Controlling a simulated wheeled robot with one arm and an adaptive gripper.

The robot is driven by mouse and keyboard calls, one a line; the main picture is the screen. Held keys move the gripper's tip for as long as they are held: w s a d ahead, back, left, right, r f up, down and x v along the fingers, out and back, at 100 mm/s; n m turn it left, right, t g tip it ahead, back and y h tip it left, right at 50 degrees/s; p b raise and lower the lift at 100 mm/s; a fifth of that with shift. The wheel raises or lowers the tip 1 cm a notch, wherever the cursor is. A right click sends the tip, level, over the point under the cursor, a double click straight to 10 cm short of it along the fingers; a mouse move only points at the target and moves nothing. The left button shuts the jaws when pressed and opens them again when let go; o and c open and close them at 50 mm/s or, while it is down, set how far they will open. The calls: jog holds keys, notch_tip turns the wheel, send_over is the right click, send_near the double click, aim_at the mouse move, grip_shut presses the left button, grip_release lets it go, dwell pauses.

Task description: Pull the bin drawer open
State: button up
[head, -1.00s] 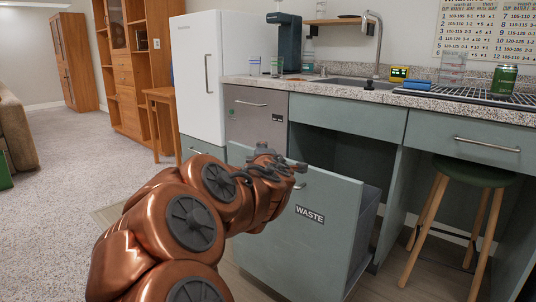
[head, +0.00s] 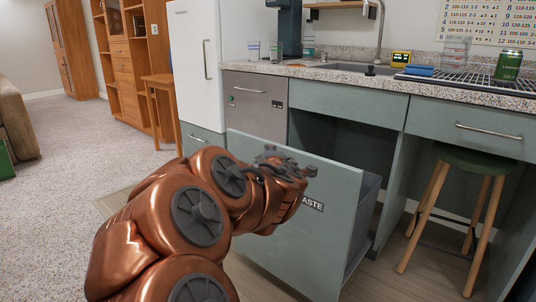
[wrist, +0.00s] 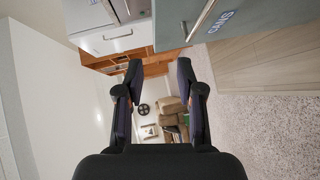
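The bin drawer (head: 335,240) is a teal front with a WASTE label (head: 313,204), seen in the head view. It stands out from the cabinet under the counter, and the grey bin side (head: 367,205) shows behind it. My gripper (head: 295,163) is in front of the drawer's upper part, and my arm covers part of the front and label. The drawer's handle is hidden there. In the wrist view my gripper (wrist: 160,75) has its fingers apart with nothing between them. A teal front with a CANS label (wrist: 222,22) and a handle (wrist: 190,28) shows beyond the fingers.
A wood stool with a green seat (head: 470,160) stands under the counter (head: 345,77) at right. A white fridge (head: 195,75) and a grey dishwasher-like front (head: 255,108) stand at left. Carpet (head: 80,170) at left is free.

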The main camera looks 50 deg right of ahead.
jog(key=shift+v, duration=1.4)
jog(key=s+a+r+m+g+y+p, duration=0.15)
jog(key=a+r+m+p, duration=0.35)
jog(key=p, duration=0.5)
jog(key=a+r+m+g+y+p, duration=0.1)
jog(key=a+r+m+g+p, duration=0.15)
jog(key=a+r+p, duration=0.6)
jog(key=s+a+r+g+y+p, duration=0.2)
jog(key=s+a+r+y+p, duration=0.1)
jog(key=a+p, duration=0.5)
jog(key=s+a+r+g+y+p, duration=0.3)
jog(key=s+a+r+p, duration=0.2)
jog(key=s+a+p, duration=0.2)
jog(key=s+a+r+g+y+p, duration=0.3)
jog(key=s+a+p, duration=0.3)
jog(key=a+p, duration=0.5)
jog(key=shift+a+r, duration=0.7)
jog(key=shift+a, duration=0.1)
jog(key=shift+s+d, duration=0.15)
jog(key=shift+d, duration=0.05)
